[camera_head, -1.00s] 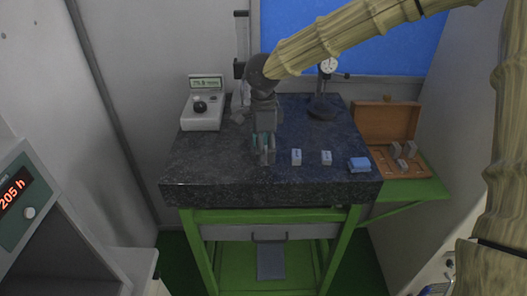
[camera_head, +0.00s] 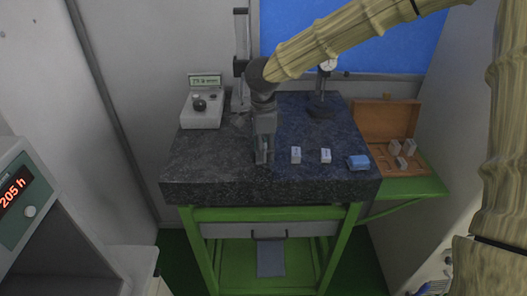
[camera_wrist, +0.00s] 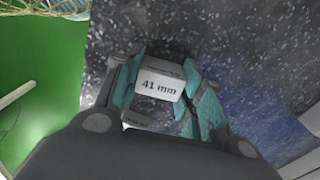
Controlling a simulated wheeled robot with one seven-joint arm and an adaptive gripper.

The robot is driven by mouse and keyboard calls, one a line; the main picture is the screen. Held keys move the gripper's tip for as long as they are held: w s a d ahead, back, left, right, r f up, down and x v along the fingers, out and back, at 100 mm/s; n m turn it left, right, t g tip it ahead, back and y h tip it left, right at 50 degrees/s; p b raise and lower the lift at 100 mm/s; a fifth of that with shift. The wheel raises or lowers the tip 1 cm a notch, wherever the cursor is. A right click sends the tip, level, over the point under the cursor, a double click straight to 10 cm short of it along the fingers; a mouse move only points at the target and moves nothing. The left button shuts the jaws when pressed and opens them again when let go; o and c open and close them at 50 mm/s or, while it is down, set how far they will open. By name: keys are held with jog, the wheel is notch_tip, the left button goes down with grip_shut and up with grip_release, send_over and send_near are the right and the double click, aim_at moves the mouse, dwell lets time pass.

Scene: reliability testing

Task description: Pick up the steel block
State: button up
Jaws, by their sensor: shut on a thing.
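A grey steel block (camera_wrist: 158,87) marked "41 mm" sits between the teal-padded fingers of my gripper (camera_wrist: 161,78) in the wrist view. The fingers are shut on its two sides. In the head view my gripper (camera_head: 264,156) points down at the front middle of the dark granite table (camera_head: 210,165). Whether the block is clear of the granite cannot be told.
A dial gauge stand (camera_head: 322,105) and a white instrument (camera_head: 202,112) stand behind. An open wooden case (camera_head: 386,122) holding grey blocks sits at right.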

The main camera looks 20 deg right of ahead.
jog(key=shift+r+b, duration=0.35)
jog(key=shift+r, duration=0.2)
notch_tip(320, 180, up, 2)
jog(key=shift+r+b, duration=0.1)
jog(key=shift+b, duration=0.45)
jog(key=s+d+r+b, duration=0.1)
jog(key=s+d+b, duration=0.1)
jog(key=s+d, duration=0.2)
jog(key=s+d+b, duration=0.2)
jog(key=s+d, duration=0.2)
jog(key=s, duration=0.6)
jog(key=shift+r, duration=0.35)
